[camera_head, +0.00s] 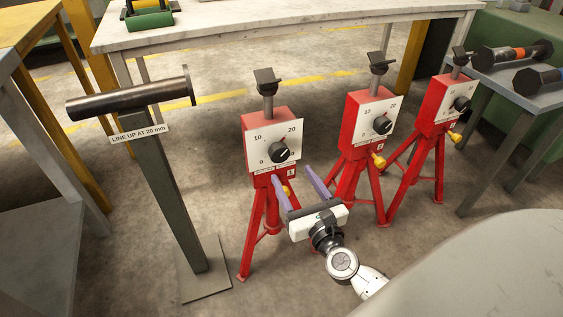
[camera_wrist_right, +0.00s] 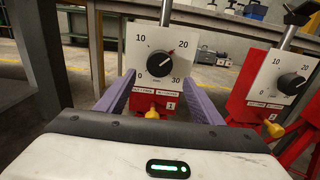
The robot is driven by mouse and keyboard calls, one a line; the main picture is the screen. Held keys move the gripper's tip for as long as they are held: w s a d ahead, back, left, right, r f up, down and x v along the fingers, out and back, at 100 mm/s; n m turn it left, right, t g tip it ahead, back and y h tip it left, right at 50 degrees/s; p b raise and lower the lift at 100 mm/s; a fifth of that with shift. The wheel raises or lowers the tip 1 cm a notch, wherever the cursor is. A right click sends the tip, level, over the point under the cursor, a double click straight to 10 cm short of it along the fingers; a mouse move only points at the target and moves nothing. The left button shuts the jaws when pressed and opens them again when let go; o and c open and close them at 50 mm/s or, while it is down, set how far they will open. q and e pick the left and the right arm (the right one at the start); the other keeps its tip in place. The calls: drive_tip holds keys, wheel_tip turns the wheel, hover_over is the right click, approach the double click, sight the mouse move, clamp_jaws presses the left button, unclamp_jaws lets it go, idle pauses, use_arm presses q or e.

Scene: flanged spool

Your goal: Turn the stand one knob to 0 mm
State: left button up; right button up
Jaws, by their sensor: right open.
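Stand one (camera_head: 256,135) is the leftmost red tripod, with a white dial plate marked 0, 10, 20 and 30. Its round black knob (camera_head: 279,152) also shows in the right wrist view (camera_wrist_right: 159,64), where its pointer is turned to the upper right, near 20. My right gripper (camera_head: 292,173) is open and empty in front of this stand. In the wrist view its purple fingers (camera_wrist_right: 160,80) point at the dial plate, one to each side, with the tips slightly below the knob and apart from it. My left gripper is not in view.
Two similar red stands (camera_head: 366,125) (camera_head: 441,105) stand to the right. A yellow screw (camera_wrist_right: 152,112) sits below the first dial. A grey post (camera_head: 165,190) bearing a dark flanged spool (camera_head: 125,101) stands left. A white-topped table (camera_head: 220,27) is behind.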

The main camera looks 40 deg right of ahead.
sight(281, 157)
drive_tip(key=x, duration=0.8)
drive_tip(key=shift+w, duration=0.35)
drive_tip(key=c, duration=1)
drive_tip(key=shift+c, duration=0.2)
